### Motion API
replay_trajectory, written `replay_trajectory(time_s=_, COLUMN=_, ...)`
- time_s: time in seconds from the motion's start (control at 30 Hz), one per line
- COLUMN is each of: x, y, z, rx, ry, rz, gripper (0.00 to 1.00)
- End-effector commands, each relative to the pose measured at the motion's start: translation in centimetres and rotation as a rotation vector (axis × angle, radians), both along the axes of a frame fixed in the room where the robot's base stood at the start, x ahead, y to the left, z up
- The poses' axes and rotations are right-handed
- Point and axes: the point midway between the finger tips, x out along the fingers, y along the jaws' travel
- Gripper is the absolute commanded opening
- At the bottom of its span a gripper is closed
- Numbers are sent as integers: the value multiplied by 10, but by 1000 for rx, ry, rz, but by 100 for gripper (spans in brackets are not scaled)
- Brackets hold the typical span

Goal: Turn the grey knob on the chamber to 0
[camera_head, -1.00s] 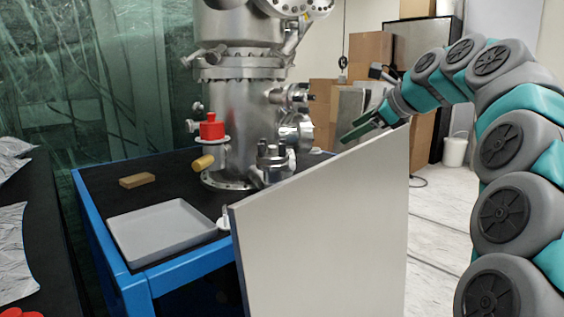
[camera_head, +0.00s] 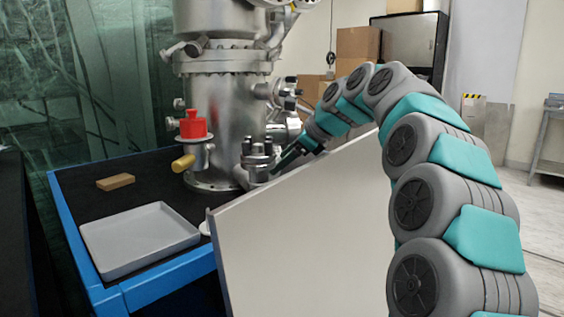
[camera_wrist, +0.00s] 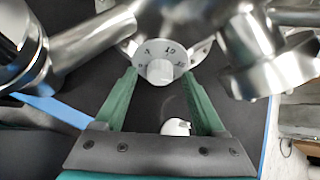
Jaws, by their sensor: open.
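The steel chamber (camera_head: 218,118) stands on a blue-framed bench with a dark top. In the wrist view a pale round dial (camera_wrist: 181,50) with dark markings, including what looks like 10, sits at the top centre. The light grey knob (camera_wrist: 161,72) protrudes from its middle; I cannot tell its setting. My gripper (camera_wrist: 159,80) is open, with its green fingers either side of the knob and visible gaps. In the head view my gripper (camera_head: 285,160) is beside the chamber's lower bolted port, above the panel's top edge; I cannot make out the knob there.
A large pale panel (camera_head: 305,240) stands in front of the bench, below my arm. Steel tubes (camera_wrist: 88,42) crowd the dial.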

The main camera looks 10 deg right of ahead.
Motion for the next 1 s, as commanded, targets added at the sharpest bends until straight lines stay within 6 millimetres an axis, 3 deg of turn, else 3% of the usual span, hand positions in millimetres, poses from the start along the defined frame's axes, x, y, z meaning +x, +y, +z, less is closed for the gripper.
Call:
replay_trajectory(time_s=0.33, x=4, y=3, z=-4, rx=0, ry=-2, rz=0, gripper=70)
replay_trajectory(time_s=0.9, x=4, y=3, z=-4, rx=-1, ry=-1, rz=0, gripper=5)
replay_trajectory(time_s=1.0, x=4, y=3, z=-4, rx=0, ry=-2, rz=0, gripper=0)
